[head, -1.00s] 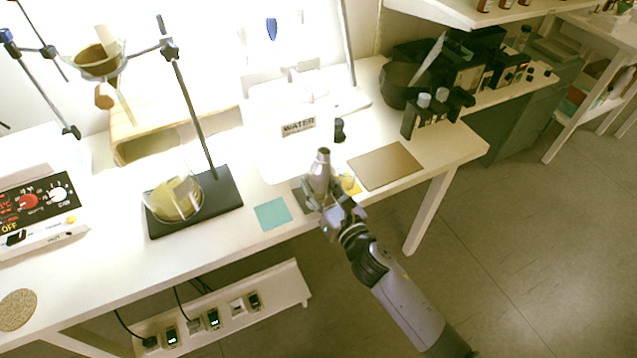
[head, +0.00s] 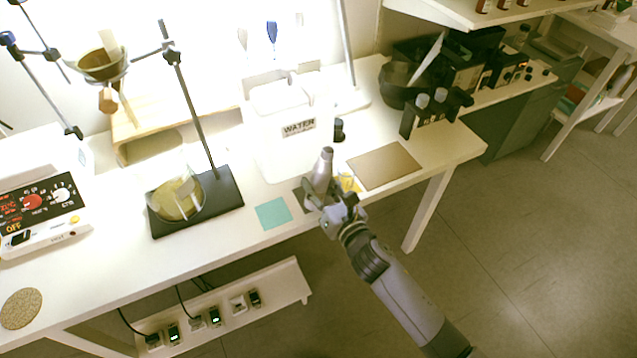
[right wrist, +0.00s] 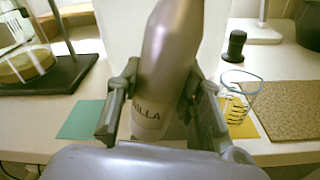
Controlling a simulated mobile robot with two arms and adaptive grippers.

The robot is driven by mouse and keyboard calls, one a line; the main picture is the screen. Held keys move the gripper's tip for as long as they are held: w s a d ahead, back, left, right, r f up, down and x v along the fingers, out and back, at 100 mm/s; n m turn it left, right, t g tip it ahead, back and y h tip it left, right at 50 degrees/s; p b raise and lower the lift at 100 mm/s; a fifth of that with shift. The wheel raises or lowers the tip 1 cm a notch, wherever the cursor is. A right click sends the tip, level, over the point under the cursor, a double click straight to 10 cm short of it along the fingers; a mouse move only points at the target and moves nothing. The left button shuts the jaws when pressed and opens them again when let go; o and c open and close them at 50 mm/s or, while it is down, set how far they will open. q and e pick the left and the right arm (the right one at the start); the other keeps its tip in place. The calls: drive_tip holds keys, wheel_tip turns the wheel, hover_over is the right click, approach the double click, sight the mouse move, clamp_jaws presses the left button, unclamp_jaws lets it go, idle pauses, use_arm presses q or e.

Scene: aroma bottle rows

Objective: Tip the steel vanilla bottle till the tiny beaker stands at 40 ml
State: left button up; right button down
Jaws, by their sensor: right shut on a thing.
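The steel vanilla bottle (head: 322,170) stands close to upright near the front edge of the bench. It fills the middle of the right wrist view (right wrist: 168,70), where part of its label shows. My right gripper (head: 325,197) is shut on it, with a finger on each side in the right wrist view (right wrist: 150,100). The tiny beaker (right wrist: 238,98) stands just right of the bottle on a yellow mat (right wrist: 243,129). It is clear with dark marks, and I cannot make out liquid in it. It also shows in the head view (head: 346,182), partly behind my gripper. My left gripper is out of view.
A teal mat (head: 273,213) lies left of the bottle, and a brown board (head: 385,166) lies to the right. A black stand base (head: 222,200) with a flask (head: 178,196) is farther left. The WATER container (head: 290,150) stands behind.

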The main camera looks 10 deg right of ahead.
drive_tip(key=shift+w+d+m+g+p, duration=0.1)
drive_tip(key=shift+m+g+p, duration=0.3)
drive_tip(key=shift+m+p, duration=0.6)
idle(0.3)
drive_tip(key=shift+w+d+f+m+p, duration=0.1)
drive_tip(key=shift+w+d+m+p, duration=0.05)
drive_tip(key=shift+m+p, duration=0.5)
drive_tip(key=shift+f+m+g, duration=0.15)
drive_tip(key=shift+m+g, duration=0.15)
drive_tip(key=shift+m, duration=0.25)
drive_tip(key=shift+s+a+f+m+y, duration=0.2)
drive_tip(key=shift+a+m+y, duration=0.1)
drive_tip(key=shift+m, duration=0.1)
drive_tip(key=shift+s+a+f+m+g, duration=0.15)
drive_tip(key=shift+s+a+m+g, duration=0.05)
drive_tip(key=shift+m+g, duration=0.25)
drive_tip(key=shift+s+a+f+m+p, duration=0.15)
drive_tip(key=shift+a+f+m+p, duration=0.1)
drive_tip(key=shift+m+p, duration=0.5)
drive_tip(key=shift+s+a+m+g+y+p, duration=0.15)
drive_tip(key=shift+m+g+y+p, duration=0.25)
drive_tip(key=shift+m, duration=0.2)
drive_tip(key=shift+r+m+p, duration=0.6)
drive_tip(key=shift+r+p, duration=0.05)
drive_tip(key=shift+p, duration=0.1)
